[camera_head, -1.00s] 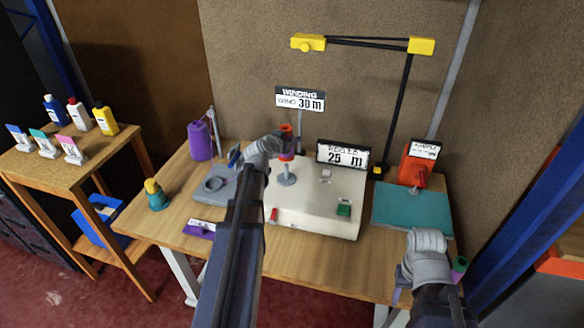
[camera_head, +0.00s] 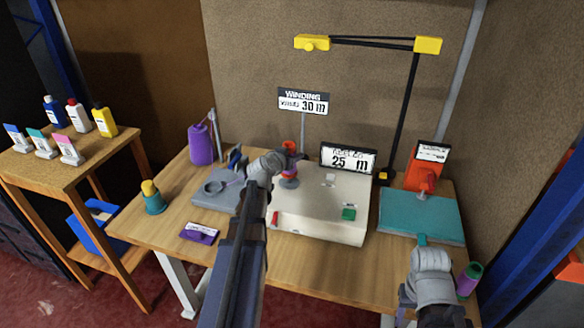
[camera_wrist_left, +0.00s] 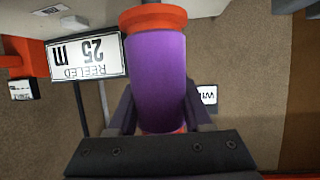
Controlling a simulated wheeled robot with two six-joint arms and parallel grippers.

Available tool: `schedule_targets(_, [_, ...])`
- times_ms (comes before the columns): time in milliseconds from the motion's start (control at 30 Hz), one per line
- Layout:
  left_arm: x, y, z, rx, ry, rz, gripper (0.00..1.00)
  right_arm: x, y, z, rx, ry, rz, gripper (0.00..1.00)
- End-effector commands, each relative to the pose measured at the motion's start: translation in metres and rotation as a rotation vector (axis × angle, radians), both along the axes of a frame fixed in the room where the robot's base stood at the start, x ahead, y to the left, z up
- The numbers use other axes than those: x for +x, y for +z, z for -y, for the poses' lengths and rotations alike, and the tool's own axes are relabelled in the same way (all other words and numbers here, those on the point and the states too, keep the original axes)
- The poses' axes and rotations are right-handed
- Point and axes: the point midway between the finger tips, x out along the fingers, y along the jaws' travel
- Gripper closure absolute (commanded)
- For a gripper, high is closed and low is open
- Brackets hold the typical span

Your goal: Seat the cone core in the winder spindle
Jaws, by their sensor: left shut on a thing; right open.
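The cone core (camera_wrist_left: 157,75) is purple with orange-red ends and sits between the fingers of my left gripper (camera_wrist_left: 157,115) in the left wrist view. In the head view the core (camera_head: 290,146) is upright over the grey winder spindle (camera_head: 288,183), on the cream winder box (camera_head: 320,215). My left gripper (camera_head: 282,160) is shut on it, coming from the left. The core's lower end is close to the spindle; I cannot tell whether they touch. My right gripper (camera_head: 422,243) is open and empty at the front edge of the teal mat.
A purple cone (camera_head: 201,144) stands back left by a grey stand (camera_head: 222,188). A green and purple spool (camera_head: 468,280) is at the right. Signs and a lamp arm (camera_head: 400,110) rise behind the winder.

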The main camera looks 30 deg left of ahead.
Motion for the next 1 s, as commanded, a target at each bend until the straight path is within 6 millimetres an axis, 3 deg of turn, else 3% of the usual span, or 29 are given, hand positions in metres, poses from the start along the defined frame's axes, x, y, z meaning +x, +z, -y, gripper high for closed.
schedule_targets(300, [0.000,-0.037,0.000,0.000,0.000,0.000,1.00,0.000,-0.037,0.000,0.000,0.000,0.000,0.50])
schedule_targets(733, [0.000,-0.040,0.000,0.000,0.000,0.000,1.00,0.000,-0.040,0.000,0.000,0.000,0.000,0.50])
schedule_targets(767, [0.000,-0.039,0.000,0.000,0.000,0.000,0.48,0.000,-0.039,0.000,0.000,0.000,0.000,0.50])
schedule_targets(1000, [0.000,-0.038,0.000,0.000,0.000,0.000,0.21,0.000,-0.038,0.000,0.000,0.000,0.000,0.50])
